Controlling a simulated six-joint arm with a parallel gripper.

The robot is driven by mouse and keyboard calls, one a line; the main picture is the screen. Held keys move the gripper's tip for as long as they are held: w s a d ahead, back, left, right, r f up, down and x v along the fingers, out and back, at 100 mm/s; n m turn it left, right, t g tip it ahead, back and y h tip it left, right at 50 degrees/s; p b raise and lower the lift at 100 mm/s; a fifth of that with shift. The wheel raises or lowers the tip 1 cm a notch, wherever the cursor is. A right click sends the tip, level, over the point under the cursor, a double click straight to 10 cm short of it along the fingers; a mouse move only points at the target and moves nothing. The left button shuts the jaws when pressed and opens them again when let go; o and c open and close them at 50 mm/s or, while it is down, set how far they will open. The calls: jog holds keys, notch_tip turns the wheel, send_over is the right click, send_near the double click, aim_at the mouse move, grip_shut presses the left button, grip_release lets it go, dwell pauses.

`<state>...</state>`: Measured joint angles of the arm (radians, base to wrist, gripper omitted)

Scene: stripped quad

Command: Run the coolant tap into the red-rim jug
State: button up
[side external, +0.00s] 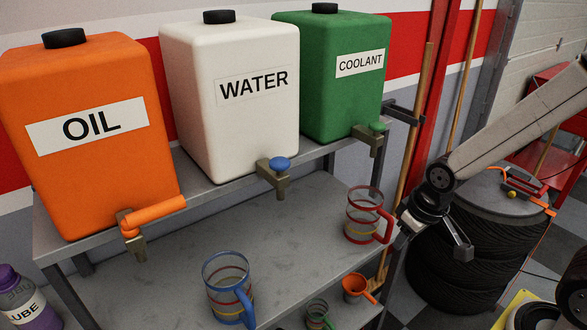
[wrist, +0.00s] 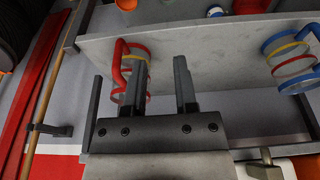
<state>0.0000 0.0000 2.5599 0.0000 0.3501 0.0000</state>
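The green coolant tank (side external: 320,95) stands at the right end of the upper shelf. Its tap (side external: 368,141) has a green knob (side external: 377,126). The red-rim jug (side external: 361,205) is a clear jug with coloured bands and a red handle, upright on the lower shelf, below the tap in the picture. My gripper (side external: 436,240) is to the right of the jug and its handle. In the wrist view, my gripper (wrist: 160,75) is open with nothing between its fingers. There the red-handled jug (wrist: 124,68) is partly hidden behind the left finger. I cannot tell whether they touch.
The white water tank (side external: 230,125) and orange oil tank (side external: 85,180) stand left of the coolant. A blue-handled jug (side external: 226,280) is on the lower shelf (side external: 290,230). Tyres (side external: 470,260) stand at right.

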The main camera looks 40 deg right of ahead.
jog(key=c, duration=0.3)
jog(key=shift+w+d+r, duration=0.1)
jog(key=shift+w+r, duration=0.25)
jog(key=shift+w, duration=0.15)
grip_shut()
jog(key=w+d+r+g, duration=0.1)
jog(key=w+d+r, duration=0.2)
jog(key=r, duration=0.7)
jog(key=w+d+r, duration=0.3)
jog(key=w+r, duration=0.5)
jog(key=r, duration=0.2)
jog(key=w+d+r+g, duration=0.1)
jog(key=w+d+r, duration=0.1)
jog(key=w+r, duration=0.4)
jog(key=shift+d+r+g, duration=0.3)
jog(key=shift+d+r, duration=0.1)
jog(key=shift+r, duration=1.8)
